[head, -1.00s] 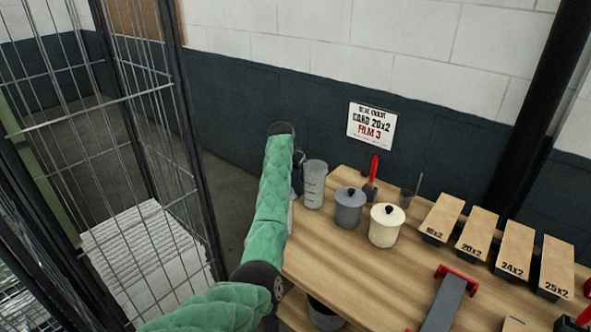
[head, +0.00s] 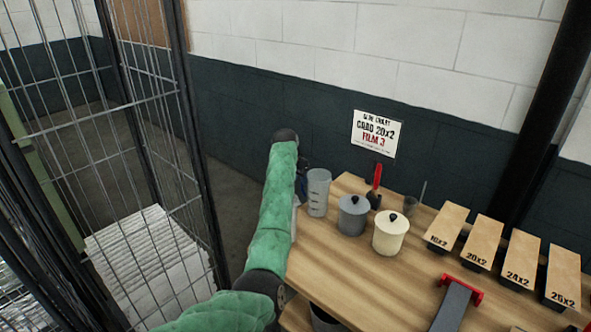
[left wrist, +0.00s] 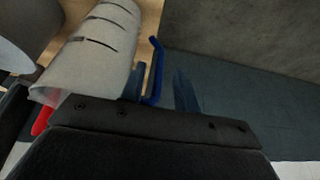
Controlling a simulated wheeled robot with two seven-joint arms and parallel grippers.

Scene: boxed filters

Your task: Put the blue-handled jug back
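The jug (head: 318,192) is a pale grey cylinder with dark level marks. It stands upright at the back left corner of the wooden bench. Its blue handle (left wrist: 156,68) shows in the left wrist view, beside the jug's wall (left wrist: 98,50). My left gripper (head: 302,175) is on the handle side, mostly hidden behind my green-sleeved arm in the head view. In the left wrist view my left gripper (left wrist: 162,88) has its two fingers apart, with the handle between them and close to the jug-side finger. My right gripper is not in view.
A grey lidded pot (head: 352,216) and a cream lidded pot (head: 390,234) stand right of the jug. A red-handled brush (head: 375,186) is behind them. Labelled boxes (head: 480,242) line the bench's right. A wire cage (head: 160,130) stands left.

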